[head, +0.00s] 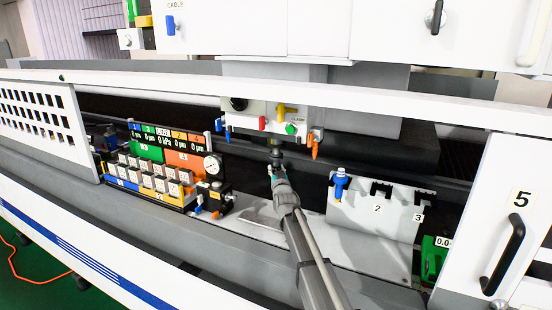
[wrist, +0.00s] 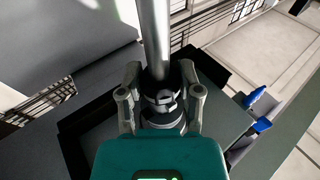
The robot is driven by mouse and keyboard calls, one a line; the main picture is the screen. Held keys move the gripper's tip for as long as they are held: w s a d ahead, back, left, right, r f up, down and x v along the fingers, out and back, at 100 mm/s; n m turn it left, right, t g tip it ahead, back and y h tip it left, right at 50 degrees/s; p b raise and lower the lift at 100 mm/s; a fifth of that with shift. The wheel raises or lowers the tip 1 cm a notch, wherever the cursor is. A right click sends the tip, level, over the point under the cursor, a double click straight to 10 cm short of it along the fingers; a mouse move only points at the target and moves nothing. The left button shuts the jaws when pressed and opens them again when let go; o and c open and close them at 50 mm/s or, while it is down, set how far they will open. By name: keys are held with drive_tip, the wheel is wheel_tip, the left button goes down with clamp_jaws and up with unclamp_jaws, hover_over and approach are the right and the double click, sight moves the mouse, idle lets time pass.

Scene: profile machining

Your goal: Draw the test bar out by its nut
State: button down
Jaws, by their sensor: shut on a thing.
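My gripper (head: 274,170) is just below the white head block (head: 268,118) in the head view. In the wrist view my gripper's fingers (wrist: 161,84) are closed on both sides of a dark ringed nut (wrist: 162,102). The smooth silver test bar (wrist: 154,35) runs from the nut up out of the wrist view. In the head view a dark piece (head: 276,143) shows between the block and my gripper. The bar's far end is out of view, and I cannot tell how much of it is inside the block.
A panel of displays and labelled blocks (head: 160,165) stands left of my arm. A white rail (head: 380,112) crosses above my arm. Green box (head: 434,258) sits far right.

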drive_tip(key=shift+f+b, duration=2)
drive_tip(key=shift+b, duration=0.05)
idle(0.9)
